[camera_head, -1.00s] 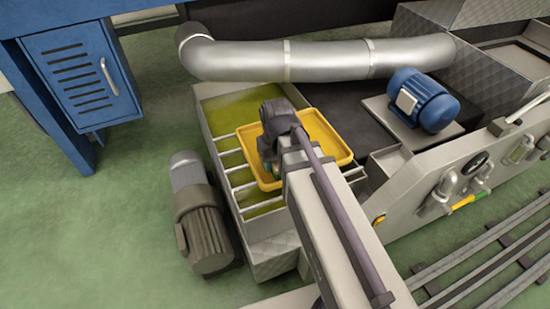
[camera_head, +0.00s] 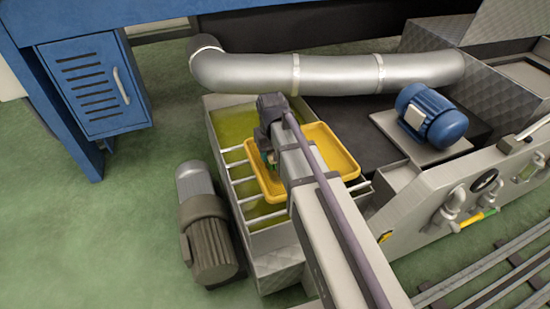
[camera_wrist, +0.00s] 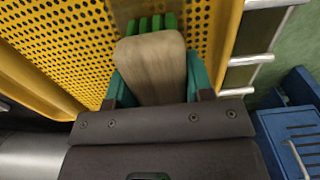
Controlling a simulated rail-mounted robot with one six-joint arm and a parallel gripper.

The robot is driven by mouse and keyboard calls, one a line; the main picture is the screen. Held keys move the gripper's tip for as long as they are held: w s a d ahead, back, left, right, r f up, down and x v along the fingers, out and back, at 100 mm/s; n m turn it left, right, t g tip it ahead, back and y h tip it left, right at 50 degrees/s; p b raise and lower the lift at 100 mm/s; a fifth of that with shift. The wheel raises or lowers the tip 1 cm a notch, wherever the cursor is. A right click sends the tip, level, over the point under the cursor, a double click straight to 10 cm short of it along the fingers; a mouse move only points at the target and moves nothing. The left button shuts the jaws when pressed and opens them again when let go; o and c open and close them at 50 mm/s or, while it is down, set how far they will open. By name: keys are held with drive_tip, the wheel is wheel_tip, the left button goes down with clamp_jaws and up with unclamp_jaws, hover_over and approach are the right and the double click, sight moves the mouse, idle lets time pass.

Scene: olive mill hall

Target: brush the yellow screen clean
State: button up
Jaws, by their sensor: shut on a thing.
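The yellow screen (camera_head: 337,152) is a shallow yellow tray with raised rims, resting on bars over a metal tank. In the wrist view its perforated floor (camera_wrist: 55,45) fills the left and middle. My gripper (camera_wrist: 158,84) has teal fingers shut on a brush (camera_wrist: 153,62) with a wooden body and green bristles (camera_wrist: 150,24). In the head view my gripper (camera_head: 270,158) is over the left part of the screen, and my arm hides its middle. The bristles are at or just above the mesh; contact cannot be told. A dull greyish patch shows beyond the bristles.
The tank (camera_head: 232,118) holds yellow-green liquid, with white bars across it. A silver duct (camera_head: 330,74) runs behind. A blue motor (camera_head: 432,114) is at right, a grey motor (camera_head: 205,225) at left on the green floor. A blue cabinet (camera_head: 92,85) stands at back left.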

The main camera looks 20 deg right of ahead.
drive_tip(key=w, duration=0.5)
drive_tip(key=shift+w+a, duration=0.25)
drive_tip(key=shift+w, duration=0.05)
drive_tip(key=shift+d, duration=0.2)
drive_tip(key=shift+s+d, duration=0.35)
drive_tip(key=shift+d, duration=0.05)
drive_tip(key=shift+s+d, duration=0.2)
drive_tip(key=shift+s, duration=2.25)
drive_tip(key=shift+s+d, duration=0.15)
drive_tip(key=shift+s, duration=2.35)
drive_tip(key=shift+s+d, duration=0.2)
drive_tip(key=shift+s, duration=2.25)
drive_tip(key=shift+w+a, duration=0.2)
drive_tip(key=shift+w, duration=2.4)
drive_tip(key=shift+w+a, duration=0.25)
drive_tip(key=shift+w, duration=2.3)
drive_tip(key=shift+w+a, duration=0.2)
drive_tip(key=shift+w, duration=2.4)
wheel_tip(320, 180, up, 7)
drive_tip(key=p, duration=0.7)
drive_tip(key=shift+r, duration=0.2)
drive_tip(key=f+b, duration=0.1)
drive_tip(key=f, duration=0.1)
drive_tip(key=f+b, duration=0.2)
drive_tip(key=a+f+b, duration=0.1)
drive_tip(key=b, duration=0.1)
drive_tip(key=shift+s+f, duration=0.15)
drive_tip(key=shift+f, duration=0.25)
